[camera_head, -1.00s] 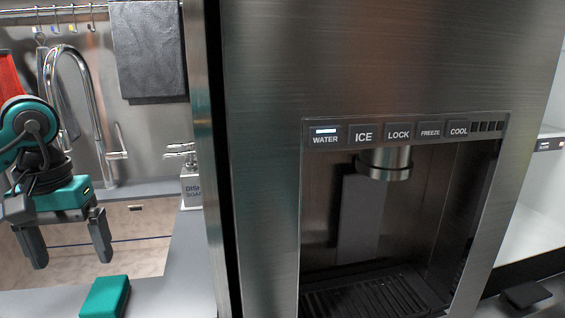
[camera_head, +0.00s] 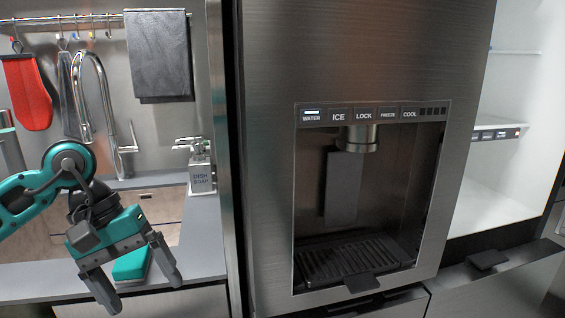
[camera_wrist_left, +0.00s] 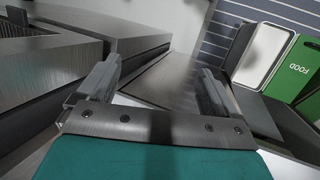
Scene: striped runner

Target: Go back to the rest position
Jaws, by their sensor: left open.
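My left gripper (camera_head: 138,277) is open and empty in the head view. It hangs in front of the counter by the sink, tilted down to the right. A green sponge (camera_head: 131,264) lies on the counter edge behind its fingers and is partly hidden by them. In the left wrist view the two fingers of my left gripper (camera_wrist_left: 151,85) stand wide apart with nothing between them. My right gripper is in neither view.
A steel fridge door with a water and ice dispenser (camera_head: 372,115) fills the middle. Open white shelves (camera_head: 500,205) stand at the right. A soap dispenser (camera_head: 202,177), a faucet (camera_head: 107,110) and a red mitt (camera_head: 28,92) are at the left. A green FOOD box (camera_wrist_left: 292,68) shows in the wrist view.

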